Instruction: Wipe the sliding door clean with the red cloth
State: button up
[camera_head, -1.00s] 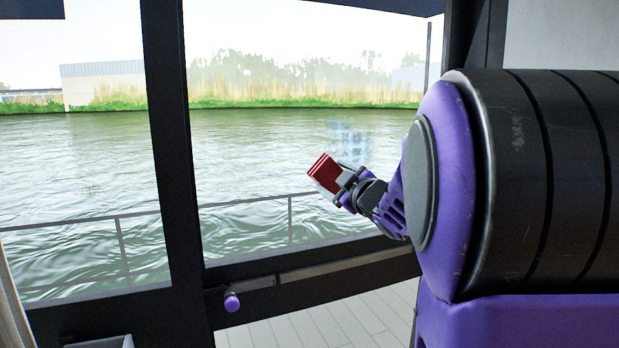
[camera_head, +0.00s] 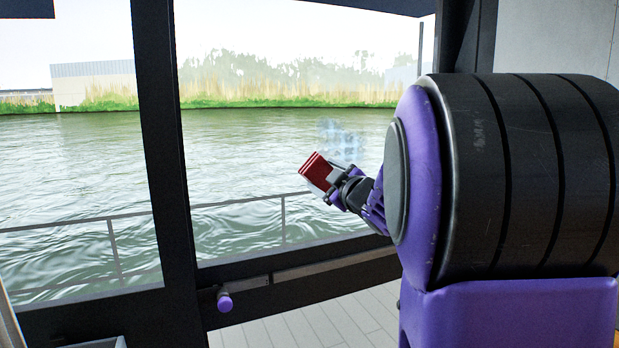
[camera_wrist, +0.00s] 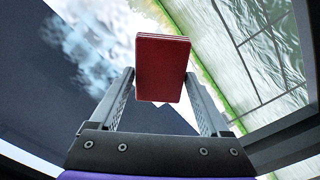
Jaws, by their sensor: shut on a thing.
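The red cloth (camera_head: 318,168) is a folded, block-like stack held at the end of my arm. In the wrist view the cloth (camera_wrist: 162,68) sits between the two fingers. My gripper (camera_head: 334,178) is shut on it; the gripper also shows in the wrist view (camera_wrist: 163,92). The sliding door is a glass pane (camera_head: 240,150) in a dark frame, with water and reeds visible through it. A pale bluish smudge (camera_head: 341,140) shows on the glass just above and right of the cloth. The smudge also shows at the upper left of the wrist view (camera_wrist: 85,45). Whether the cloth touches the glass I cannot tell.
A dark upright post (camera_head: 165,150) stands left of the cloth. My arm hides the right part of the door. A grey box edge (camera_head: 100,342) shows at the bottom left.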

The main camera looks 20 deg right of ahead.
jog(key=shift+w, duration=0.45)
